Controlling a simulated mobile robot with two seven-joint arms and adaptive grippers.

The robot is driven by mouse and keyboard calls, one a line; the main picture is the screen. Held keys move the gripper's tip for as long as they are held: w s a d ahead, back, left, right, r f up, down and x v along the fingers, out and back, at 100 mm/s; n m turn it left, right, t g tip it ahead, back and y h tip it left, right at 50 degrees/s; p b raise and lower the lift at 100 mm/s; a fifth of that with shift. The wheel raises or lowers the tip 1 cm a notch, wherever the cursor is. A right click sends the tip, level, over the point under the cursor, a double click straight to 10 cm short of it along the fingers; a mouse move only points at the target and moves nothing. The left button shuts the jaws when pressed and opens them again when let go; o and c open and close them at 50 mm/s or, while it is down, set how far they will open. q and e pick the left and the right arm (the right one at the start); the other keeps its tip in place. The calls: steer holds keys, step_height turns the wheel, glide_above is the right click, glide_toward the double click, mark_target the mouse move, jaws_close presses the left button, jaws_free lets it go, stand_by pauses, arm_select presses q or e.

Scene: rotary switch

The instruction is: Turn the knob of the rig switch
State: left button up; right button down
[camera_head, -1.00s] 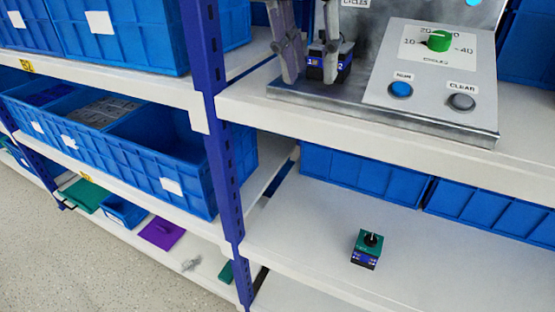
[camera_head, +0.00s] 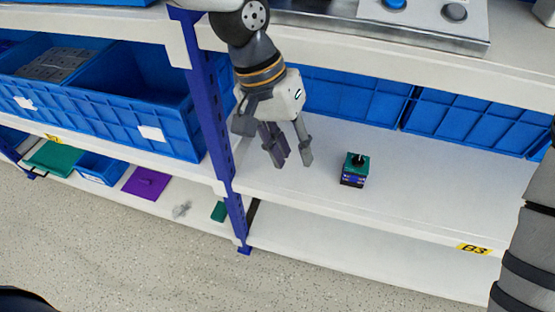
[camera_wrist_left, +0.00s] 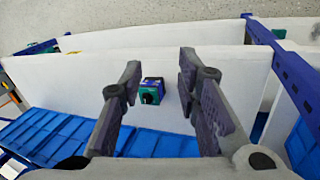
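A small switch block (camera_head: 354,170) with a green top, a black knob and a blue front stands upright on the middle shelf. My left gripper (camera_head: 291,162) is open and empty, to the left of this block and apart from it. In the left wrist view the block (camera_wrist_left: 152,91) appears between the open fingers (camera_wrist_left: 160,75), farther off than their tips. Of the metal test rig (camera_head: 450,32) on the upper shelf, only the lower edge and the blue and grey buttons show; its knob panel is out of view. My right gripper is out of view.
A blue upright post (camera_head: 212,110) stands left of my left gripper. Blue bins (camera_head: 350,97) line the back of the middle shelf (camera_head: 440,185). The upper shelf edge (camera_head: 390,52) hangs above. The shelf right of the block is clear.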

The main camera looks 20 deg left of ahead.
arm_select(q)
steer(key=shift+s+a+f, duration=0.15)
steer(key=shift+s+f, duration=0.2)
steer(key=shift+f, duration=0.35)
steer(key=shift+s+a+f, duration=0.1)
steer(key=shift+s+f, duration=0.25)
steer(key=shift+f, duration=0.35)
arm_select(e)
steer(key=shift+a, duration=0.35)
